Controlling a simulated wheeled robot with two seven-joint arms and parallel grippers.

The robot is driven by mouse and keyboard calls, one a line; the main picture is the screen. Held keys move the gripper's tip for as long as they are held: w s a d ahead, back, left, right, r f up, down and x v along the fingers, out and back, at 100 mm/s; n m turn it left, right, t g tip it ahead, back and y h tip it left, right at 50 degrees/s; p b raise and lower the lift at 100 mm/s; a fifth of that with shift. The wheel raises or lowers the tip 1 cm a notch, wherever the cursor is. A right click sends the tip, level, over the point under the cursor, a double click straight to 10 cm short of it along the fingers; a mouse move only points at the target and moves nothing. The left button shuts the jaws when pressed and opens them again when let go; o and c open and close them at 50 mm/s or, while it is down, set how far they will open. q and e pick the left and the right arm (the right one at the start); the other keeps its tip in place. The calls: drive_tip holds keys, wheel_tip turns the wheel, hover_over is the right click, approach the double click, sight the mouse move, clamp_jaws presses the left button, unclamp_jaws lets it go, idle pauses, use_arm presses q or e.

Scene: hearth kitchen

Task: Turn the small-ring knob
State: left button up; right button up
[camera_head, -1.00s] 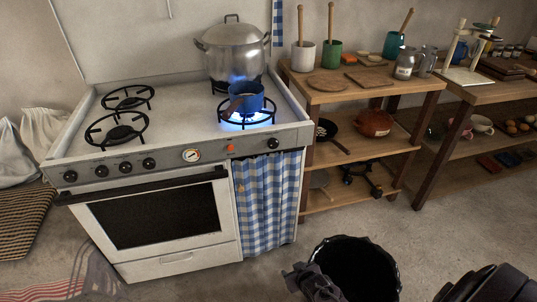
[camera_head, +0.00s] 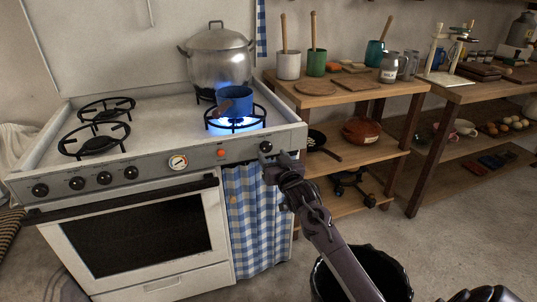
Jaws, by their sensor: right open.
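The white stove (camera_head: 160,150) has a grey front panel with several black knobs. One knob (camera_head: 266,147) is alone at the panel's right end, below the lit front-right burner (camera_head: 237,124). The others are grouped at the left, including one (camera_head: 131,172) nearest the dial. I cannot tell by markings which knob serves the small ring. My right gripper (camera_head: 279,158) is open, with its fingers just in front of and below the right-end knob. Contact cannot be made out. My left gripper is out of view.
A blue pan (camera_head: 234,101) sits on the lit burner, with a large lidded pot (camera_head: 219,60) behind. A checked curtain (camera_head: 258,215) hangs below the panel. A wooden shelf (camera_head: 335,98) stands to the right. A black bin (camera_head: 400,262) is on the floor.

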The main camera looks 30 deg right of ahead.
sight(267, 149)
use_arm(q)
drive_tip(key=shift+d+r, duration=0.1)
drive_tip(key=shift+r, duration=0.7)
use_arm(e)
drive_tip(key=shift+x, duration=1.9)
drive_tip(key=c, duration=1)
drive_tip(key=shift+n+p, duration=1.15)
drive_tip(key=shift+n, duration=1.15)
drive_tip(key=n+p, duration=0.2)
drive_tip(key=n, duration=0.3)
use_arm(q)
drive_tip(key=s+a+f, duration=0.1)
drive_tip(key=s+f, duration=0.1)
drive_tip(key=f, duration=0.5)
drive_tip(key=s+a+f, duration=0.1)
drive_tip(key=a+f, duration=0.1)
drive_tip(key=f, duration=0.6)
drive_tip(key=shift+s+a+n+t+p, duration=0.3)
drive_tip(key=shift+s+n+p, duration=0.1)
use_arm(e)
drive_tip(key=shift+f+n, duration=0.1)
drive_tip(key=shift+n, duration=2)
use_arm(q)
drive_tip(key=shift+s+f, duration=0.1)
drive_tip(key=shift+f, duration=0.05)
use_arm(e)
drive_tip(key=shift+a, duration=0.1)
drive_tip(key=o, duration=1)
